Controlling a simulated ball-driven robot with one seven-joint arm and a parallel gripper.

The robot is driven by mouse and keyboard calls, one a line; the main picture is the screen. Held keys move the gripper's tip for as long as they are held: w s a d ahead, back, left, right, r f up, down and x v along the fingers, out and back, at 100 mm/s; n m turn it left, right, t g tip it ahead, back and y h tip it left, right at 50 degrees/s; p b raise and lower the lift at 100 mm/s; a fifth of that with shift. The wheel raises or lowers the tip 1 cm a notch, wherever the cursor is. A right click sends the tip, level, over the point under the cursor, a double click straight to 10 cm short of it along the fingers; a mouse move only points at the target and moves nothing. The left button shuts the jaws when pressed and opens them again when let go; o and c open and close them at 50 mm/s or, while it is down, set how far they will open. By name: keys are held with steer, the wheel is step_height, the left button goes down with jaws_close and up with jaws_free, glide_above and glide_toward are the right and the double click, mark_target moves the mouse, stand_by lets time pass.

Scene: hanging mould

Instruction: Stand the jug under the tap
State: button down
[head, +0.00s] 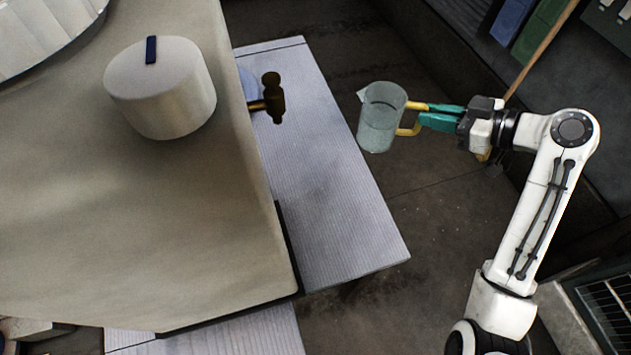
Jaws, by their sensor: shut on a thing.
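The jug (379,122) is clear grey-green with a yellow handle. It is upright, or nearly so, with its handle to the right. My gripper (425,113), with teal fingers, is shut on the jug's handle. The jug appears to be held in the air, past the right edge of the ribbed bench, with dark floor behind it. The tap (273,98) is dark brass and sticks out to the right from behind the large beige body, above the bench. The jug is to the right of the tap, apart from it.
The ribbed light bench (335,215) is bare below and to the right of the tap. The large beige body (130,230) with a round knob (165,88) fills the left. A bluish round thing (248,85) shows partly behind the tap. A wooden pole (543,47) leans at upper right.

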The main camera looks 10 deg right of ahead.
steer(key=s+a+p, duration=0.1)
steer(key=s+a, duration=0.1)
steer(key=a, duration=0.8)
steer(key=s+a+p, duration=0.1)
steer(key=s+a, duration=0.1)
steer(key=a, duration=0.8)
steer(key=f+b, duration=0.6)
steer(key=f, duration=0.1)
steer(key=shift+d+f+b, duration=0.1)
steer(key=shift+d+b, duration=0.1)
steer(key=shift+b, duration=0.1)
steer(key=shift+a, duration=0.1)
steer(key=shift+f, duration=0.1)
steer(key=c, duration=1.1)
jaws_free()
